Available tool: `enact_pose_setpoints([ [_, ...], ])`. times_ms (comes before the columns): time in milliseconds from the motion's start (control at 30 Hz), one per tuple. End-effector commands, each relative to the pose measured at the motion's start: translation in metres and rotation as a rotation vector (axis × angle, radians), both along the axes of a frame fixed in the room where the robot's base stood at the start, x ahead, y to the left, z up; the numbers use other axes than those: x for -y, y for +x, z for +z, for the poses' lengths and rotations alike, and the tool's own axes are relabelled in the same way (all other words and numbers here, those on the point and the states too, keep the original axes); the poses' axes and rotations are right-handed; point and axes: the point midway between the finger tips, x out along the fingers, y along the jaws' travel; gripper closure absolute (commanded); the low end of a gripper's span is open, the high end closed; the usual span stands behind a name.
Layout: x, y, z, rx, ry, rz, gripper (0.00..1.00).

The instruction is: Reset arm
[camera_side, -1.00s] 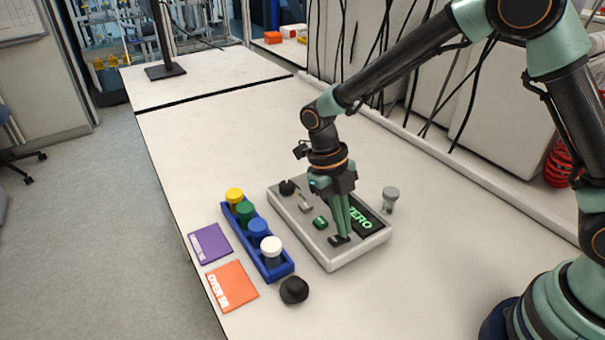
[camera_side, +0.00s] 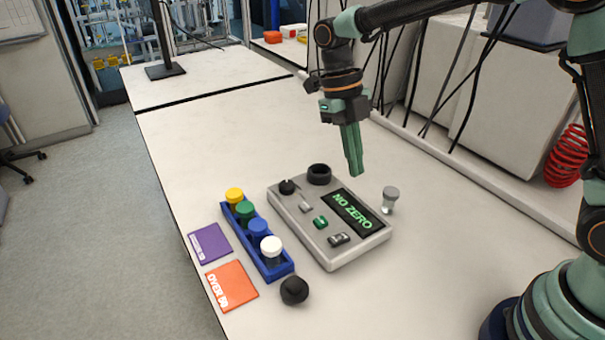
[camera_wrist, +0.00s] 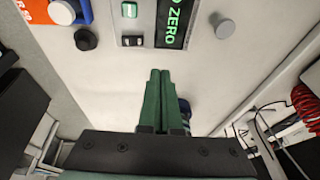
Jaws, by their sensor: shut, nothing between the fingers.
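My gripper (camera_side: 356,172) is shut and empty, raised above the table behind the control box and pointing down. In the wrist view its two green fingers (camera_wrist: 160,74) are pressed together. The grey control box (camera_side: 336,258) lies on the table below it. Its display (camera_side: 352,211) reads "NO ZERO".
A blue rack (camera_side: 272,271) holds several capped vials. A purple card (camera_side: 209,243) and an orange card (camera_side: 232,285) lie left of it.

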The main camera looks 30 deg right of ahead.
Motion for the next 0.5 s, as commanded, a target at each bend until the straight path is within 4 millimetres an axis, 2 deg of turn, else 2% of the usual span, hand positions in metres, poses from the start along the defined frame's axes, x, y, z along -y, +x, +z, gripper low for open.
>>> enact_pose_setpoints([
  [167,0.005,0.004,0.013,0.004,0.003,-0.008,1.0],
  [267,0.008,0.003,0.019,0.025,-0.01,-0.073,1.0],
  [367,0.014,-0.001,0.028,0.075,-0.037,-0.229,1.0],
  [500,0.026,-0.01,0.044,0.172,-0.079,-0.564,1.0],
])
